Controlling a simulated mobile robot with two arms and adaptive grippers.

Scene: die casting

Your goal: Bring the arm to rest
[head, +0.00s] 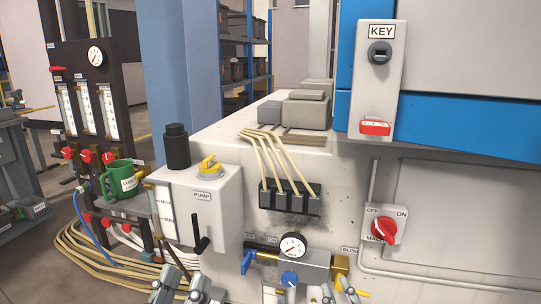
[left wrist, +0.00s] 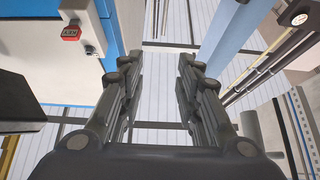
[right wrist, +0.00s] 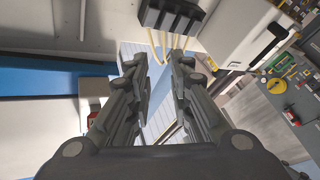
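My left gripper (head: 182,288) shows at the bottom edge of the head view, in front of the white pump box. In the left wrist view its two fingers (left wrist: 158,62) stand apart with nothing between them. My right gripper (head: 338,291) shows at the bottom edge, further right, below the pressure gauge and valve block. In the right wrist view its fingers (right wrist: 157,62) are also apart and empty. Most of both arms is out of the head view.
The white pump box (head: 217,222) with a yellow cap and black lever stands close ahead. A valve block (head: 315,268) with a gauge (head: 293,245) is near my right gripper. A green mug (head: 122,180) stands at left. A red rotary switch (head: 383,229) is on the machine's right.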

